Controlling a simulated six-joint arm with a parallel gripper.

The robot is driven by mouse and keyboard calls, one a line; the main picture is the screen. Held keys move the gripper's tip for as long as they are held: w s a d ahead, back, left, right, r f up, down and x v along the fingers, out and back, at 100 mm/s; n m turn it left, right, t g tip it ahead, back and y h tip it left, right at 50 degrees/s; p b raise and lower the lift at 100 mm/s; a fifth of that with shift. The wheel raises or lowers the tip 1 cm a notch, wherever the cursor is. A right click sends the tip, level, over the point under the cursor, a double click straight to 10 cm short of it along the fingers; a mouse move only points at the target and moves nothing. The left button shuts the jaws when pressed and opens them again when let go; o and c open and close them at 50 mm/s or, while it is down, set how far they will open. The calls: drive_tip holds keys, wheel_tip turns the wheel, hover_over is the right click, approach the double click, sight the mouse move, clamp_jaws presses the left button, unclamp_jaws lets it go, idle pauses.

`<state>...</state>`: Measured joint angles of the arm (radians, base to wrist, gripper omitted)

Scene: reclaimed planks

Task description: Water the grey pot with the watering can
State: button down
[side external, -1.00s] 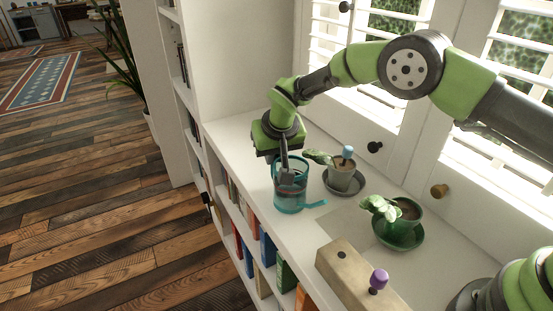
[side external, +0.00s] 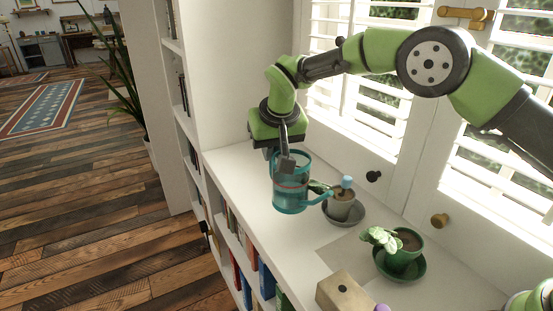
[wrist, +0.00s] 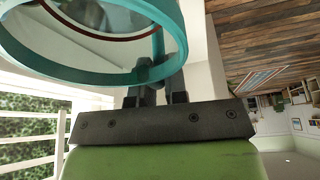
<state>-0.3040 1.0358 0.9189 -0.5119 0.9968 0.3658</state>
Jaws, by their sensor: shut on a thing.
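The watering can (side external: 291,196) is teal and see-through, and looks upright and held above the white shelf top. My gripper (side external: 286,163) is shut on its upper back part, apparently the handle. In the wrist view the can's round teal rim (wrist: 100,76) fills the top, with the gripper fingers (wrist: 155,80) closed at its edge. The spout points right, toward the grey pot (side external: 341,209), and its tip is close to the pot's left side. The grey pot stands on a grey saucer, holding soil, a leafy plant and a blue-topped stick.
A green pot (side external: 406,257) with a pale leafy plant stands on a green saucer to the right. A wooden block (side external: 345,292) lies at the front. Shuttered windows (side external: 365,95) rise behind; the shelf top (side external: 235,168) is clear to the left.

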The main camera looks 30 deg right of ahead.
drive_tip(key=s+d+r+m+g+h, duration=0.1)
drive_tip(key=s+d+m+g+h, duration=0.15)
drive_tip(key=s+d+m, duration=0.55)
drive_tip(key=s+d+r+m+g+h, duration=0.1)
drive_tip(key=s+d+r+m+g, duration=0.15)
drive_tip(key=s+m, duration=0.6)
drive_tip(key=s+d+m+g+y, duration=0.2)
drive_tip(key=s+m+y, duration=0.3)
drive_tip(key=s+m, duration=0.9)
drive_tip(key=m+g, duration=0.1)
drive_tip(key=m, duration=0.4)
drive_tip(key=shift+s+d+r+g, duration=0.25)
drive_tip(key=shift+d+r+g, duration=0.05)
drive_tip(key=shift+d+g, duration=0.1)
drive_tip(key=shift+w+m, duration=0.1)
drive_tip(key=shift+m, duration=0.15)
drive_tip(key=shift+w+r+g, duration=0.3)
drive_tip(key=shift+w+g, duration=0.55)
drive_tip(key=shift+g, duration=0.05)
drive_tip(key=shift+w+r+g, duration=0.25)
drive_tip(key=shift+w+g, duration=0.55)
drive_tip(key=shift+g, duration=0.1)
